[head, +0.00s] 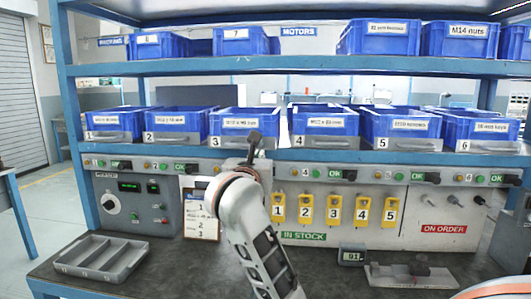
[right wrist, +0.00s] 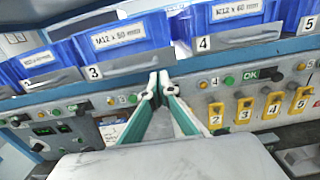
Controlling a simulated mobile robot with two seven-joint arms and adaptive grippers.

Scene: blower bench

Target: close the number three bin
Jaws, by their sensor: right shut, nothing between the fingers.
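The number three bin (head: 240,123) is a blue bin on the middle shelf, labelled 3 at its lower left, with a grey plate along its lower front. It also shows in the right wrist view (right wrist: 125,37). I cannot tell how far its grey plate stands open. My right gripper (head: 254,140) is shut and empty, its dark fingers in front of the bin's lower right part. In the right wrist view the gripper (right wrist: 158,84) points up at the shelf near the bin's right end; contact cannot be told. My left gripper is not in view.
Bin 2 (head: 180,122) and bin 4 (head: 324,121) flank bin 3 closely. Below the shelf runs a panel with buttons and yellow numbered tags (head: 305,208). A grey tray (head: 125,262) lies on the bench at left. More blue bins stand on the upper shelf.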

